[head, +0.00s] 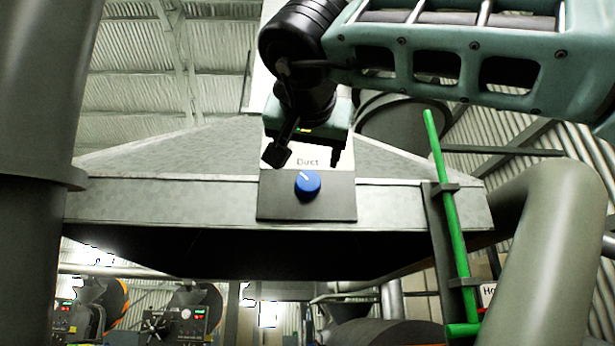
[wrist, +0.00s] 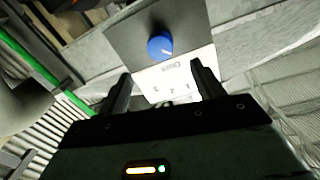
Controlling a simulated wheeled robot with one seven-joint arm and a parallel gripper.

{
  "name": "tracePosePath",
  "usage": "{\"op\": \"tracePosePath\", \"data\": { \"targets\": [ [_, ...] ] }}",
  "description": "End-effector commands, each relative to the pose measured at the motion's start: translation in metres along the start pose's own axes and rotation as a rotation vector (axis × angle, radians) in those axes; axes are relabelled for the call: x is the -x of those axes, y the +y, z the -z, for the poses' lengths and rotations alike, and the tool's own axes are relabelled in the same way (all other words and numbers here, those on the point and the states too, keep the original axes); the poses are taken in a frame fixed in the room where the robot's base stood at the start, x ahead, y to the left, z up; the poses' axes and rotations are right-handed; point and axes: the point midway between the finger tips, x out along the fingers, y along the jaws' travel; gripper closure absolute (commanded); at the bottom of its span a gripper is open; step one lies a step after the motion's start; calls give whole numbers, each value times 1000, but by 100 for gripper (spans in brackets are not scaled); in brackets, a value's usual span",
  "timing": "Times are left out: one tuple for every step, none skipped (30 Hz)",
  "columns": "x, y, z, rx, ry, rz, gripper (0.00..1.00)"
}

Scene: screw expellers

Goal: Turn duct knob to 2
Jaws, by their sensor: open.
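The blue duct knob (head: 308,184) sits on a dark plate (head: 275,208) on the front edge of a grey metal hood. Its white pointer mark points to the upper left in the head view. The knob also shows in the wrist view (wrist: 159,46), with a white label (wrist: 178,80) reading "Duct" and small digits, upside down there. My gripper (head: 304,156) is open and empty, above the knob in the head view and apart from it. In the wrist view my two fingers (wrist: 160,72) stand either side of the label. My gripper hides the digits in the head view.
A green bar (head: 448,210) stands at the hood's right end. A thick grey pipe (head: 560,240) curves at the right and another dark pipe (head: 35,250) rises at the left. Machines with control panels (head: 180,318) are below. The space in front of the knob looks clear.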

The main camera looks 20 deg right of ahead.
Motion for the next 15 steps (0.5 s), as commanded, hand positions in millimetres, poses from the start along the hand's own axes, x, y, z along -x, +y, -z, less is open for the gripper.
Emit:
{"op": "tracePosePath", "data": {
  "targets": [
    [-13,0,1,1,-1,-4,33],
    [-19,0,1,1,-2,-4,33],
    [-28,0,1,1,-2,-4,33],
    [-34,0,1,1,-2,-5,33],
    [-40,0,1,0,-2,-4,33],
    [-48,0,1,0,-2,-4,33],
    [-54,0,1,0,-2,-3,33],
    [-60,0,1,0,-3,-4,33],
    [-67,0,1,0,-2,-2,33],
    [-72,0,1,0,-2,-2,33],
    [-77,0,1,0,-2,-3,33],
    [-83,0,1,0,-2,-1,33],
    [-86,0,1,0,-2,-1,33],
    [-90,0,1,0,-1,-1,33],
    [-94,0,1,0,-1,-1,33]
  ]
}}
